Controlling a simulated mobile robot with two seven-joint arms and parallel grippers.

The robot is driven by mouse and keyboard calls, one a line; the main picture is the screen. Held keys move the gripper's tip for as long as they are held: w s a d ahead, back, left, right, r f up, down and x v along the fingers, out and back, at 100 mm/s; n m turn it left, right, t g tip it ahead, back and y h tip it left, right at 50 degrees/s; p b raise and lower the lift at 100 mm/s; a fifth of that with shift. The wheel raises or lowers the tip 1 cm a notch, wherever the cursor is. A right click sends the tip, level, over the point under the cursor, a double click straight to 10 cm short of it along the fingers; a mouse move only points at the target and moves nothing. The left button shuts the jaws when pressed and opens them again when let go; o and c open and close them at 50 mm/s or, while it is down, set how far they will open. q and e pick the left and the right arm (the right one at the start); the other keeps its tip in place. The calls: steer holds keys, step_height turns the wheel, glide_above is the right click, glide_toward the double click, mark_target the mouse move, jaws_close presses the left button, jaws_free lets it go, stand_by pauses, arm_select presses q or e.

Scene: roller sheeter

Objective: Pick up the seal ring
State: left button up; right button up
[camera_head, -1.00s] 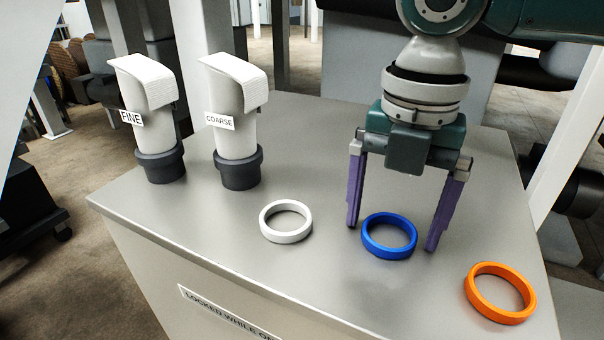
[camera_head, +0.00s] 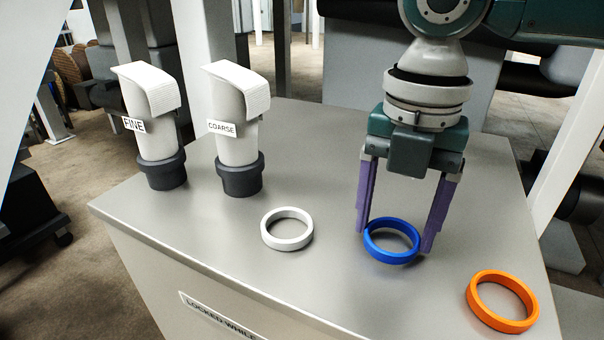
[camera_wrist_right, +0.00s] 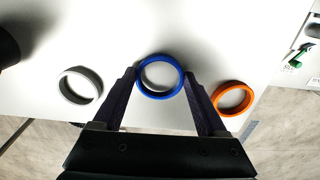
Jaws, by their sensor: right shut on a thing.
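Three rings lie in a row on the grey metal top: a white ring (camera_head: 287,244), a blue ring (camera_head: 392,258) and an orange ring (camera_head: 502,321). My right gripper (camera_head: 396,240) reaches down from above with its purple fingers on either side of the blue ring, shut on its outer sides. The right wrist view also shows the blue ring (camera_wrist_right: 160,95) between the fingertips, with the white ring (camera_wrist_right: 66,96) to the left and the orange ring (camera_wrist_right: 246,105) to the right. Whether the blue ring is clear of the top I cannot tell. My left gripper is not in view.
Two white spouts in dark collars, labelled FINE (camera_head: 160,135) and COARSE (camera_head: 236,135), stand at the back left of the metal top (camera_head: 310,185). The top's front edge runs close to the rings. The middle of the top is clear.

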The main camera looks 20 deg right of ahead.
step_height(320, 180, up, 20)
steer(key=p, duration=0.1)
steer(key=shift+f, duration=0.15)
steer(key=shift+f, duration=0.1)
